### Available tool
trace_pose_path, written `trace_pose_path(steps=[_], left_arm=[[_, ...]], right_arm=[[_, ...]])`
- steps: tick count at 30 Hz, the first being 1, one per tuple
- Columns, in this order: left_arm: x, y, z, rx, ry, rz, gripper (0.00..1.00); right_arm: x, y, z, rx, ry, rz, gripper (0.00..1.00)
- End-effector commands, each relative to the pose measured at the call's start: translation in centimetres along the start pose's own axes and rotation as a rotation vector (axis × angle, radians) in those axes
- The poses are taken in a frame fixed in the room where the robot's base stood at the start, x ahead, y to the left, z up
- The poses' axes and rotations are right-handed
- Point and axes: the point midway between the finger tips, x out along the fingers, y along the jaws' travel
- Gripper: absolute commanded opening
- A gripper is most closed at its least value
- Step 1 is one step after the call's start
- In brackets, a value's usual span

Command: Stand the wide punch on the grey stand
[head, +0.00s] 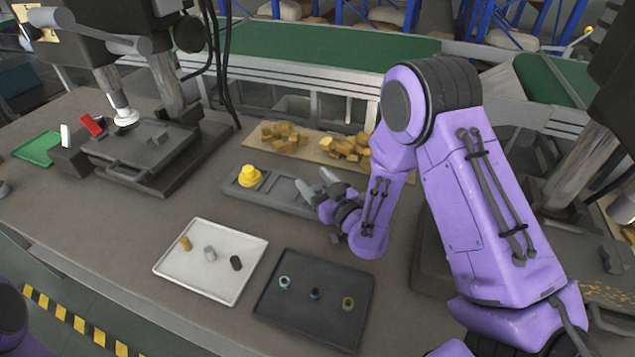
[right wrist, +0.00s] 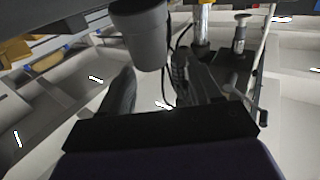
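A long grey block with recesses (head: 270,196), which looks like the grey stand, lies mid-table. A yellow stepped round piece (head: 249,176) stands at its left end. I cannot tell which piece is the wide punch. My right gripper (head: 318,182) is over the block's right end, its fingers apart and nothing visibly between them in the head view. In the right wrist view its fingers (right wrist: 155,88) are apart too. A grey tapered cylinder (right wrist: 140,38) shows above the gap there; I cannot tell what it is. My left gripper is not in view.
A white tray (head: 192,275) holds three small cylinders. A dark tray (head: 268,305) holds three small ring-like parts. A press (head: 140,165) stands at left near a green tray (head: 38,148). Yellowish blocks (head: 285,138) lie on a board behind the grey block.

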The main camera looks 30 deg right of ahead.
Motion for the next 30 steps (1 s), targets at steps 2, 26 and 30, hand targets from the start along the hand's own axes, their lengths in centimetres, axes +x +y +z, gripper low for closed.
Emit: trace_pose_path(steps=[2, 26, 30], left_arm=[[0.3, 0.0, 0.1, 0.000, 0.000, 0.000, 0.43], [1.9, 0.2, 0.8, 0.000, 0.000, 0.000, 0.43], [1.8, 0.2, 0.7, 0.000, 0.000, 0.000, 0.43]], right_arm=[[-0.6, -0.6, 1.4, 0.010, -0.030, -0.012, 0.63], [-8.0, -0.2, -0.5, 0.005, -0.018, -0.004, 0.63], [-7.9, -0.2, -0.6, 0.005, -0.017, -0.004, 0.63]])
